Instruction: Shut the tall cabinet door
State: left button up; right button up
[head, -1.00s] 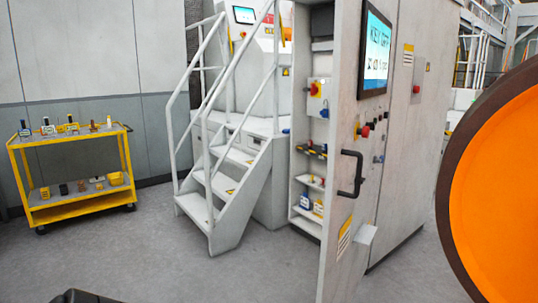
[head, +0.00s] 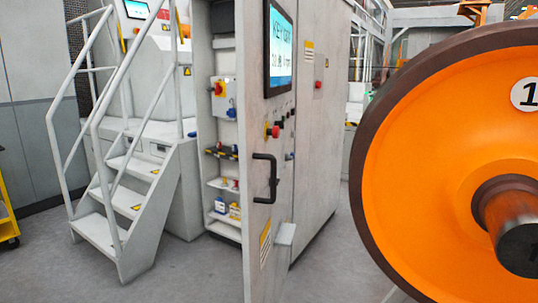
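The tall cabinet (head: 225,60) stands in the middle of the head view. Its grey door (head: 253,130) stands open toward me, seen at a steep angle, with a screen (head: 280,48), buttons and a black handle (head: 265,178) on its face. Through the gap I see shelves (head: 222,184) with small items and a box with a red and yellow switch (head: 221,88). Neither of my grippers is in view, and nothing touches the door.
A large orange wheel (head: 440,160) with a dark rim and axle stub fills the right side. White steps with railings (head: 125,190) stand left of the cabinet. A yellow cart (head: 8,215) is cut off at the left edge. Grey floor is clear in front.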

aim_at(266, 36)
jog(key=i, duration=1.45)
jog(key=k, duration=1.05)
jog(key=u, duration=0.1)
